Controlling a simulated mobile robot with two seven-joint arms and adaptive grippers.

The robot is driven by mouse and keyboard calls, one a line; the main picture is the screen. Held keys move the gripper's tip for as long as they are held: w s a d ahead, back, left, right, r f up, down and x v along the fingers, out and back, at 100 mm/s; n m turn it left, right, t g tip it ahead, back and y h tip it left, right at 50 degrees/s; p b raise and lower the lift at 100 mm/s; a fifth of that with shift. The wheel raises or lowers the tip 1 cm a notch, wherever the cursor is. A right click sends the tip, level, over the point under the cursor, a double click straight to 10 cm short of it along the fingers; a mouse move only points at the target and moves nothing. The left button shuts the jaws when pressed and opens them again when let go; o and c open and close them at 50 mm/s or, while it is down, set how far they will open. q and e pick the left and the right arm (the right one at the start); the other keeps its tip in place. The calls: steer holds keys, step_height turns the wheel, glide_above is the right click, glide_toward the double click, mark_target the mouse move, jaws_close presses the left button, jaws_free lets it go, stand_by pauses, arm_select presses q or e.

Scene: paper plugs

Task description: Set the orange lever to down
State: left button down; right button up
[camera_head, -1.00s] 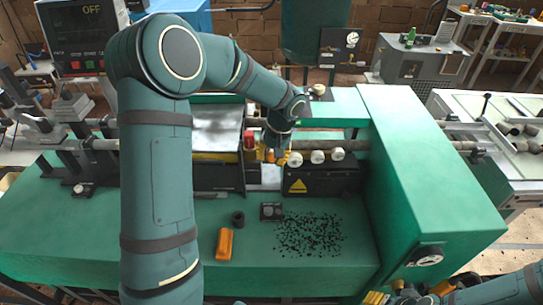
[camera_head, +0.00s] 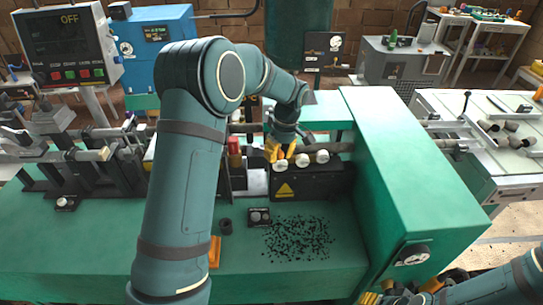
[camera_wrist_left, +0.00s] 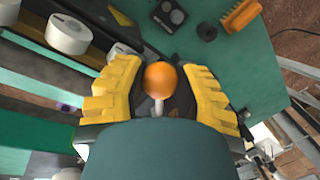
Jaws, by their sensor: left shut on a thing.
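The orange lever shows in the left wrist view as a round orange knob (camera_wrist_left: 160,81) on a thin pale shaft, between the yellow fingers of my left gripper (camera_wrist_left: 161,76). The gripper is shut on it. In the head view my left gripper (camera_head: 280,150) is low over the green machine, beside the white rolls, and the fingers hide the knob. My right gripper (camera_head: 398,298) is cut off at the bottom right edge, away from the lever, and its jaw state is unclear.
White rolls (camera_head: 322,156) sit on a black box with a yellow triangle (camera_head: 285,190), close to my left gripper. Black specks (camera_head: 299,238) lie on the green surface. An orange brush (camera_head: 214,252) is partly behind my left arm. A tall green housing (camera_head: 410,170) stands right.

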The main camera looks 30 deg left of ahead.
arm_select(q)
steer(key=w+n+p, duration=0.2)
steer(key=w+n, duration=0.2)
steer(key=shift+r+n+h, duration=0.1)
steer(key=shift+n+h, duration=0.2)
steer(key=shift+h, duration=0.1)
steer(key=shift+w+a+n+h+p, duration=0.2)
steer(key=shift+w+n+h+p, duration=0.1)
steer(key=shift+w+n+p, duration=0.75)
steer(key=shift+w+a+n+p, duration=0.15)
steer(key=shift+w+a+n, duration=0.15)
steer(key=shift+n, duration=0.4)
steer(key=shift+w+a+n+p, duration=0.15)
steer(key=shift+w+n, duration=0.2)
steer(key=shift+n, duration=0.3)
steer(key=c, duration=0.6)
jaws_free()
steer(key=shift+a, duration=0.1)
step_height(320, 180, up, 12)
steer(key=w, duration=0.2)
steer(key=shift+a+f, duration=0.2)
steer(key=shift+a, duration=0.2)
steer(key=shift+w, duration=0.1)
